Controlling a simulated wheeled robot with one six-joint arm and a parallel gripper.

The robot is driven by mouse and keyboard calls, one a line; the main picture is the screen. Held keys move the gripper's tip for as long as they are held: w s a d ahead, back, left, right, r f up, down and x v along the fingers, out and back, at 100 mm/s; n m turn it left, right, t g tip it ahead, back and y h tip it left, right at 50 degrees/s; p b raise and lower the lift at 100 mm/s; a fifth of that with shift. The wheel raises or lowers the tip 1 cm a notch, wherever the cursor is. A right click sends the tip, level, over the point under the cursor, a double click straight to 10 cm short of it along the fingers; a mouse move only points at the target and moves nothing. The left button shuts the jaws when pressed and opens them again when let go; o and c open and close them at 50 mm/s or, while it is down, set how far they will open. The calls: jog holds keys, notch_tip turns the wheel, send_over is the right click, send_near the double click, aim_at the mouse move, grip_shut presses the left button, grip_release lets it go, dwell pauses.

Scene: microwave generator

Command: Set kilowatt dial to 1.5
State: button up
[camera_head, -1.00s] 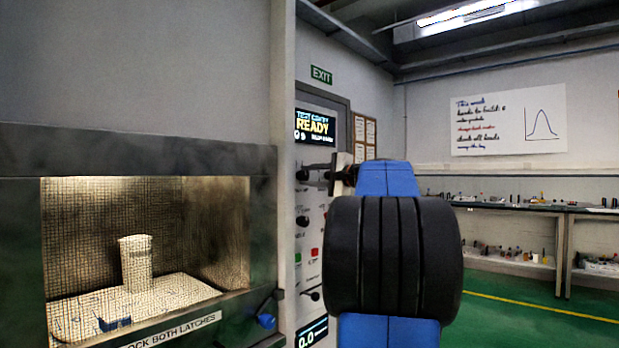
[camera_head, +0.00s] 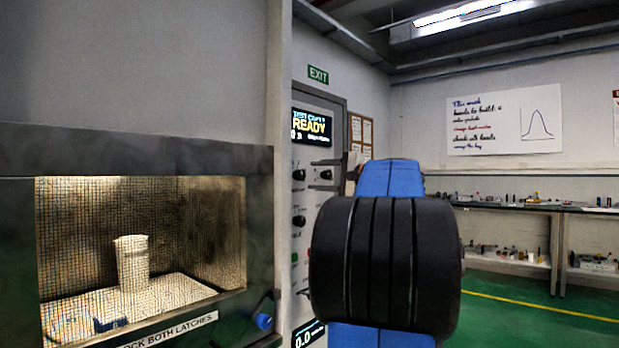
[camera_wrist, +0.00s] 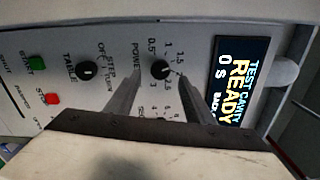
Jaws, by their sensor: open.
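The power dial is a round black knob (camera_wrist: 160,69) on the pale panel, with printed numbers around it, including 0.5, 1 and 1.5. The number its pointer faces is too small to read surely. In the head view it is the left black knob (camera_head: 299,174) under the display. My gripper (camera_wrist: 163,88) is open and empty in the wrist view. Its two fingers stand apart on either side below the dial, and no contact shows. In the head view my arm hides most of the gripper.
The lit display (camera_head: 312,127) reads READY. A second knob (camera_head: 326,174) sits right of the power dial, and the table knob (camera_head: 299,221) below. Green (camera_wrist: 37,63) and red (camera_wrist: 53,99) buttons are nearby. A microwave cavity (camera_head: 258,200) with mesh front stands left, its blue-ended latch (camera_head: 264,321) protruding.

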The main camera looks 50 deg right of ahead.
jog(key=s, duration=1.2)
jog(key=shift+s+d, duration=0.2)
jog(key=shift+d, duration=0.25)
jog(key=w+a+f+n+g+y, duration=0.1)
jog(key=w+a+f+n+g, duration=0.1)
jog(key=w+a+f, duration=0.35)
jog(key=w+a+f+n+g+y, duration=0.1)
jog(key=w+a+f+g, duration=0.1)
jog(key=a+f, duration=0.6)
jog(key=s+a+f+n+g+y, duration=0.1)
jog(key=a+f+n+g, duration=0.1)
jog(key=a+f, duration=0.45)
jog(key=s+a+f+n+g, duration=0.15)
jog(key=a+f, duration=0.25)
jog(key=a, duration=0.6)
jog(key=s+a+f+n+g+h, duration=0.1)
jog(key=s+a+f+n, duration=0.3)
jog(key=f, duration=0.4)
jog(key=s+a+f+n+g+h, duration=0.1)
jog(key=s+a+f+n+g, duration=0.1)
jog(key=s+a+f+n, duration=0.2)
jog(key=s+a+f+n+g+h, duration=0.2)
jog(key=s+a+f+n, duration=0.2)
jog(key=s+f, duration=0.5)
notch_tip(320, 180, down, 4)
jog(key=shift+a+r+g, duration=0.1)
jog(key=shift+a+g, duration=0.25)
jog(key=shift+a, duration=0.05)
